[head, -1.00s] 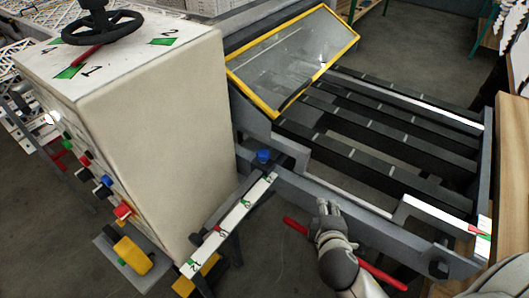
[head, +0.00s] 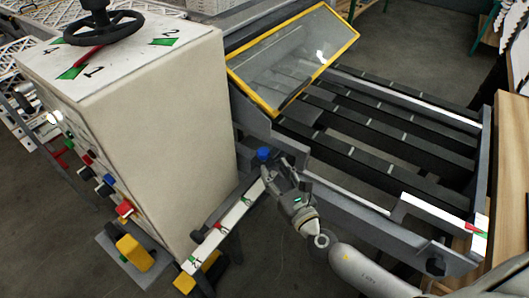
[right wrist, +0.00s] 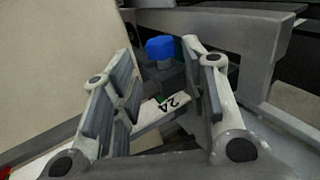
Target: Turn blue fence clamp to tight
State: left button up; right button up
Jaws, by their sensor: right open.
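The blue fence clamp (head: 264,155) is a small blue knob on a dark block at the far end of a white numbered rail. It also shows in the right wrist view (right wrist: 160,48), just beyond the fingers and between them. My right gripper (head: 273,171) is open, close in front of the clamp on its lower right side. In the right wrist view its two fingers (right wrist: 158,75) stand apart with nothing gripped between them. I cannot tell whether a finger touches the clamp. My left gripper is not in view.
The white numbered rail (head: 234,220) runs from the clamp toward the lower left. A large cream machine cabinet (head: 165,130) with a black handwheel (head: 104,27) stands left. A yellow-framed clear guard (head: 295,58) and the grey machine frame (head: 345,205) lie behind and right.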

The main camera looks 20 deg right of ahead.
aim_at(266, 157)
jog(key=w, duration=0.5)
jog(key=w+a+p, duration=0.1)
jog(key=w, duration=0.1)
jog(key=shift+w, duration=0.35)
jog(key=shift+c, duration=0.3)
jog(key=c, duration=0.7)
